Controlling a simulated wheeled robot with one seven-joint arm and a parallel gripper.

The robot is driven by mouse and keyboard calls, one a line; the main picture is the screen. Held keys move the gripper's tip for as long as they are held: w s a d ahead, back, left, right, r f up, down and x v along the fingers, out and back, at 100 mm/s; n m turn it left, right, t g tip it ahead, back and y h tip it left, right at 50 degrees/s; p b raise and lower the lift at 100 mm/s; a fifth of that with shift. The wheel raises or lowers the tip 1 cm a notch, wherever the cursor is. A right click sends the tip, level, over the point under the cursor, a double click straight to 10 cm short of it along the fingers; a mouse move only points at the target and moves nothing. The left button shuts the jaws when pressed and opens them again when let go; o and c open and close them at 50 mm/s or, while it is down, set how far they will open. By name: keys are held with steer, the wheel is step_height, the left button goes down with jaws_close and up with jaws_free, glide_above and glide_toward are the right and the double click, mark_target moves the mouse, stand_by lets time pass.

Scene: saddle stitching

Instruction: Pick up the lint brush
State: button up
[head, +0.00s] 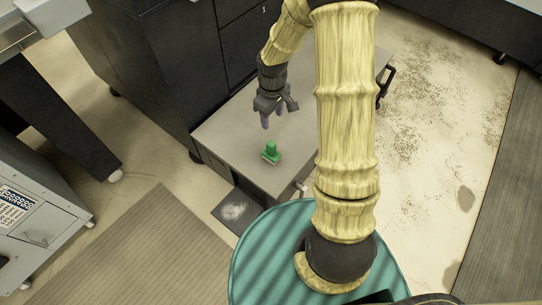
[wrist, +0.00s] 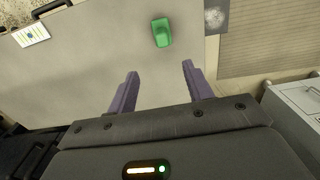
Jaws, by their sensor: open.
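A small green object (head: 271,152), which looks like the lint brush, stands on the grey top of a low cabinet (head: 225,135), near its front edge. In the wrist view the green lint brush (wrist: 162,32) lies beyond the fingertips, between their lines and nearer the right finger. My gripper (head: 273,120) is above the cabinet top, behind the brush in the head view, and apart from it. Its two purple fingers are spread with nothing between them, as the wrist view (wrist: 160,70) shows. The brush's bristle side is not visible.
Dark cabinets (head: 150,60) stand behind and left of the low cabinet. A dark panel with a pale patch (head: 232,212) is on the floor before it. A labelled card (wrist: 31,35) shows at upper left in the wrist view. The top around the brush is clear.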

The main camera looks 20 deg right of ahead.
mark_target(271, 143)
steer(key=shift+r, duration=0.1)
step_height(271, 143, down, 12)
steer(key=b, duration=0.5)
steer(key=shift+s+a+f+b, duration=0.1)
steer(key=shift+f+b, duration=0.7)
steer(key=shift+f, duration=0.6)
steer(key=shift+s+a+f+b, duration=0.1)
steer(key=shift+f+b, duration=0.65)
steer(key=shift+f, duration=0.6)
steer(key=shift+c, duration=0.2)
jaws_close()
